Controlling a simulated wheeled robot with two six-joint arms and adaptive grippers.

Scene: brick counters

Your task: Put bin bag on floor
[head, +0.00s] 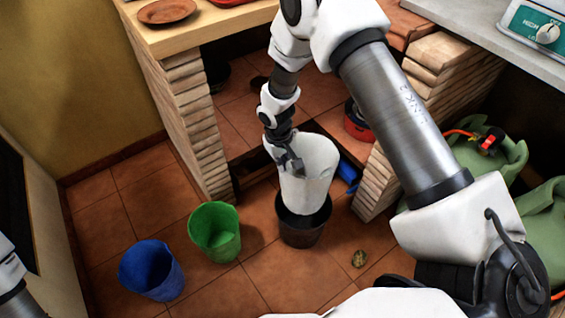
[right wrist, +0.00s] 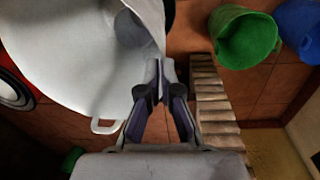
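The white bin bag (head: 310,172) stands upright with its lower end inside or just above the mouth of a dark bin (head: 302,236). I cannot tell how much of it is inside. My right gripper (head: 294,164) is at the bag's upper left rim. In the right wrist view, the fingers (right wrist: 160,72) are closed together at the rim of the white bag (right wrist: 65,50), which fills the upper left. The fingers appear to pinch its edge. Only a piece of my left arm shows at the head view's left edge; its gripper is out of view.
A green bin (head: 215,232) and a blue bin (head: 151,270) stand on the tiled floor to the left. Brick pillars (head: 198,120) flank the alcove. A small object (head: 359,258) lies right of the dark bin. Floor tiles (head: 275,278) in front are clear.

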